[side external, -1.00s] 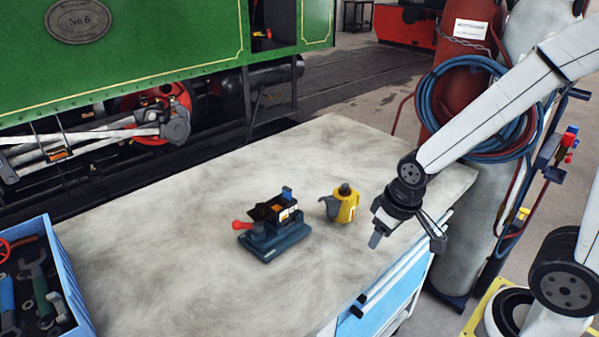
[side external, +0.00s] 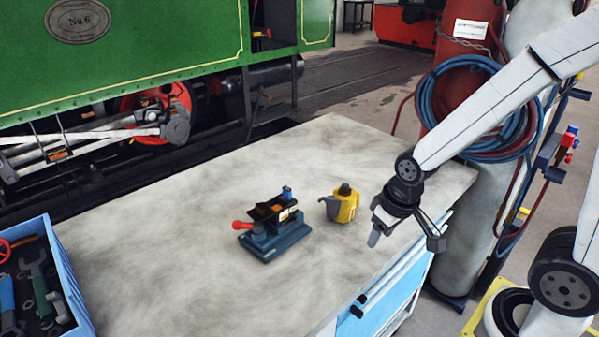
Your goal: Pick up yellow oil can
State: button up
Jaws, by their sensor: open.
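The yellow oil can (side external: 346,207) stands upright on the workbench, with a dark cap on top and a grey spout pointing left. My gripper (side external: 405,241) is open and empty, to the right of the oil can and apart from it, near the bench's right edge. Its two fingers point downward and are spread. Nothing hides the oil can in this view.
A dark blue vice (side external: 274,233) with a red handle knob stands just left of the oil can. A blue tool crate (side external: 62,270) sits at the far left. The workbench (side external: 185,265) is otherwise clear. Gas cylinders (side external: 458,50) with hoses stand behind my arm.

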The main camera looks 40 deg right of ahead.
jog(key=w+d+f+m+t+y, duration=0.1)
jog(key=w+d+f+m+y, duration=0.1)
jog(key=d+m, duration=0.4)
jog(key=w+d+f+m+t+y, duration=0.2)
jog(key=w+d+m, duration=0.4)
jog(key=m, duration=0.4)
jog(key=w+d+f+m+t+y, duration=0.1)
jog(key=w+d+f+m+y, duration=0.3)
jog(key=w+d+f+m, duration=0.1)
jog(key=shift+d+f+m+t, duration=0.25)
jog(key=shift+d+m, duration=0.1)
jog(key=shift+m, duration=0.35)
jog(key=shift+d+f+m+t, duration=0.2)
jog(key=shift+d+m, duration=0.1)
jog(key=shift+m, duration=0.4)
jog(key=d+m+t, duration=0.1)
jog(key=d, duration=0.2)
jog(key=d+f+m+t, duration=0.1)
jog(key=d+m+t, duration=0.1)
jog(key=w+d+f+m+t+h, duration=0.1)
jog(key=d+m, duration=0.1)
jog(key=d, duration=0.1)
jog(key=shift+d+t, duration=0.25)
jog(key=shift+d, duration=0.05)
jog(key=shift+x, duration=3.9)
grip_shut()
